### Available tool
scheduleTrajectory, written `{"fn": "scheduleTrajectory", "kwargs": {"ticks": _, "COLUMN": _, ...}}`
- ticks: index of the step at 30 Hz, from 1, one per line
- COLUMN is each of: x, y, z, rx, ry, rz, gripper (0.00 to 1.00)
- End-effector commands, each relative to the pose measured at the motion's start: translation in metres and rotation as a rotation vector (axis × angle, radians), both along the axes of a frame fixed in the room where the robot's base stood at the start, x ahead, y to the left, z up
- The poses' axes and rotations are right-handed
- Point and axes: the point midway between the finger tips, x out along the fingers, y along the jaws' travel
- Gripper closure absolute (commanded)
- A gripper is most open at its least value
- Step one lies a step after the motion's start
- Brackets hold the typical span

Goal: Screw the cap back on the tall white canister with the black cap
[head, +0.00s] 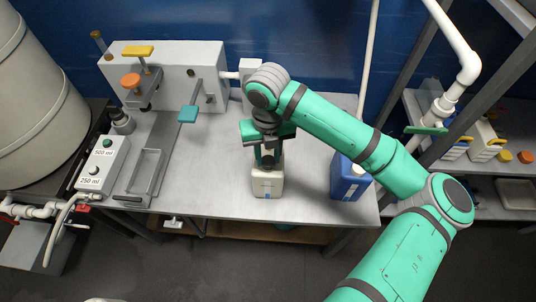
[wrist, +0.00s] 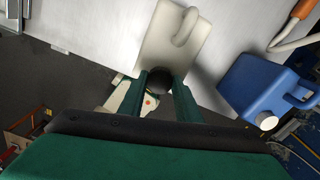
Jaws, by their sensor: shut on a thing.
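The white canister (head: 268,184) stands upright near the front middle of the grey table. In the wrist view the white canister (wrist: 172,42) shows its moulded handle. My gripper (head: 267,160) is directly over it, pointing down. In the wrist view my gripper (wrist: 160,84) has its two green fingers on either side of the round black cap (wrist: 159,79) and is shut on it. The cap is at the canister's top, by the neck. The neck is hidden, so I cannot tell how far the cap is threaded. In the head view my gripper hides the cap.
A blue jug (head: 348,178) with a white cap (wrist: 267,122) stands to the right of the canister. A filling apparatus (head: 165,75) with a tray (head: 146,172) and a button box (head: 101,163) is on the left. The table between tray and canister is clear.

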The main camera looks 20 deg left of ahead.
Motion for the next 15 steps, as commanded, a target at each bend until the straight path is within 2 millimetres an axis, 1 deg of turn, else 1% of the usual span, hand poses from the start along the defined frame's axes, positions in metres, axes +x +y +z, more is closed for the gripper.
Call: {"fn": "scheduleTrajectory", "kwargs": {"ticks": 15, "x": -0.0003, "y": 0.0001, "z": -0.0065, "rx": 0.0, "ry": 0.0, "rz": 0.0, "gripper": 0.96}}
